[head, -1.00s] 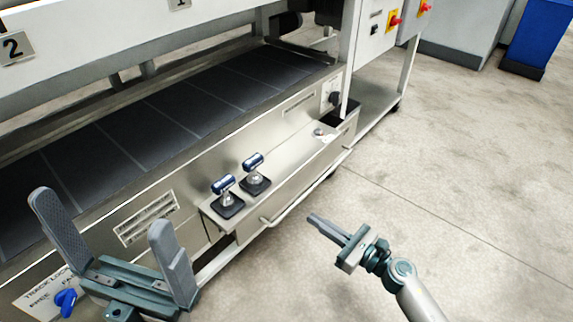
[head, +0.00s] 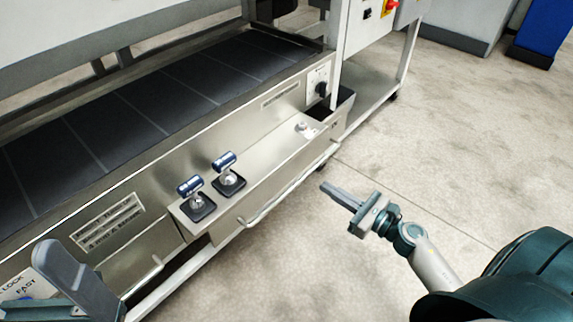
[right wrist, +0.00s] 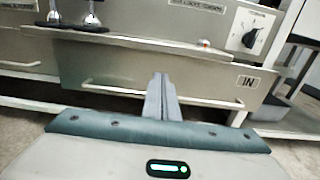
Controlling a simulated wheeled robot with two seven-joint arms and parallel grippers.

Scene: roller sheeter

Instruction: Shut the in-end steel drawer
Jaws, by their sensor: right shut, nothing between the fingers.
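The in-end steel drawer (head: 270,187) has a plain steel front with a long bar handle (head: 292,188). In the right wrist view its front (right wrist: 112,66) carries an "IN" label (right wrist: 248,82). The drawer appears pulled out: its front extends right past the ledge, with a dark opening (head: 345,103) behind that end. My right gripper (head: 326,188) is shut and empty, in front of the drawer and apart from it. In the right wrist view its closed fingers (right wrist: 160,80) point at the drawer front. My left gripper (head: 75,280) is cut off at the lower left; only one finger shows clearly.
A dark belt (head: 150,105) runs behind. A rotary knob (head: 321,89) sits on the panel. Open concrete floor (head: 455,140) lies to the right.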

